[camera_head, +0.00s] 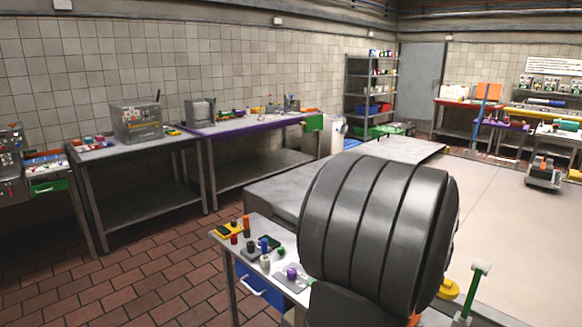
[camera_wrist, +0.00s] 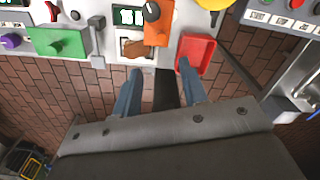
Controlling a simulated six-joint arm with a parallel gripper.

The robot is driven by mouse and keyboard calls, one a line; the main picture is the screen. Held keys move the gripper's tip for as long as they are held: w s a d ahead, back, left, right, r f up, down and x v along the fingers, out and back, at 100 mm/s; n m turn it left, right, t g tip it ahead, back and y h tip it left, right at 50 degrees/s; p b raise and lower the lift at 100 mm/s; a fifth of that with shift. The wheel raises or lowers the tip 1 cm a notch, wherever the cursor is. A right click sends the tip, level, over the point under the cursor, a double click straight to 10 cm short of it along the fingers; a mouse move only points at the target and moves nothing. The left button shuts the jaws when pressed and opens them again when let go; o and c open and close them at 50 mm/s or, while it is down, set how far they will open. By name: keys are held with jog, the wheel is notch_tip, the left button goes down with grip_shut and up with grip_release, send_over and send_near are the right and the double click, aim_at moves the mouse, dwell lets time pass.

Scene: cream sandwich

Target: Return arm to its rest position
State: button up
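My gripper (camera_wrist: 160,72) shows in the wrist view with its two blue-grey fingers apart. I see nothing held between them; brick floor and a dark strip lie behind the gap. The fingertips point toward the edge of a light worktop with an orange block (camera_wrist: 157,28) and a red tray (camera_wrist: 197,54) near them. I cannot tell whether the fingers touch either one. In the head view a large dark ribbed part of my arm fills the lower middle, and my gripper is hidden there. I see no sandwich in either view.
In the wrist view the worktop also holds a green block (camera_wrist: 60,40) and a purple knob (camera_wrist: 10,41). In the head view, a small table (camera_head: 222,240) with coloured parts stands beside my arm. Benches (camera_head: 130,150) line the back wall. Brick floor (camera_head: 120,270) is clear at left.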

notch_tip(320, 180, up, 6)
notch_tip(320, 180, down, 18)
jog(key=shift+r, duration=0.1)
jog(key=shift+a+r+n, duration=0.15)
jog(key=shift+r+n, duration=0.05)
jog(key=shift+n, duration=0.6)
jog(key=n, duration=0.2)
jog(key=a+n, duration=0.1)
jog(key=n, duration=0.2)
jog(key=shift+n, duration=0.3)
